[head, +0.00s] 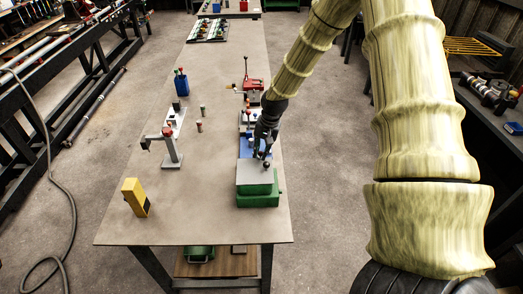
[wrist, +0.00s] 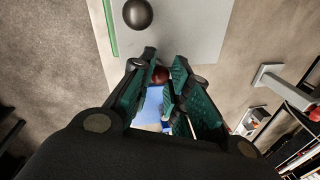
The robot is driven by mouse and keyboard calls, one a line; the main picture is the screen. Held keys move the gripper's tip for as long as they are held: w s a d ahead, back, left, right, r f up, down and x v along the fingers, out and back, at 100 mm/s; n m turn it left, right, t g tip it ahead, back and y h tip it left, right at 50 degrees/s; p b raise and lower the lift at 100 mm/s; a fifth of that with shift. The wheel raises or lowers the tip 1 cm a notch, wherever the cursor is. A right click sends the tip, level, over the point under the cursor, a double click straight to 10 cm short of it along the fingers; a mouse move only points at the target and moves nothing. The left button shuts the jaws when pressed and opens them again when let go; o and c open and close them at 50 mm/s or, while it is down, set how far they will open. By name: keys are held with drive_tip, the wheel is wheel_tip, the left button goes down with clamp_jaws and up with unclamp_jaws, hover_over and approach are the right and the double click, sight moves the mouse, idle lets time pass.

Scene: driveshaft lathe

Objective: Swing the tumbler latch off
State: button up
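My gripper (head: 262,150) points down over the right side of the table, between a blue device (head: 246,147) and a green box with a grey top (head: 256,200). In the wrist view my gripper (wrist: 165,62) has its two green-lined fingers apart. A dark red ball (wrist: 160,75) shows in the gap between them, with a blue surface (wrist: 152,100) behind it. I cannot tell whether the fingers touch the ball. A dark round knob (head: 266,165) is by the grey top; it also shows in the wrist view (wrist: 138,14). I cannot tell which part is the tumbler latch.
A red device with an upright lever (head: 252,84) stands farther back. A grey post stand (head: 172,152), a yellow block (head: 135,197) and a blue cup (head: 181,84) stand to the left.

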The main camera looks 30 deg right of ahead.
clamp_jaws()
drive_tip(key=shift+w+d+n+g+y+b, duration=0.15)
drive_tip(key=shift+w+d+n+g+b, duration=0.2)
drive_tip(key=shift+n, duration=1.3)
drive_tip(key=shift+w+d+n+g+y+b, duration=0.15)
drive_tip(key=shift+w+d+n+b, duration=0.35)
drive_tip(key=shift+n, duration=1.2)
drive_tip(key=shift+w+d+n+g+y+b, duration=0.1)
drive_tip(key=shift+w+d+n+g+b, duration=0.3)
drive_tip(key=shift+n, duration=1.25)
drive_tip(key=shift+s+d, duration=0.2)
drive_tip(key=o, duration=0.7)
unclamp_jaws()
drive_tip(key=shift+d, duration=0.1)
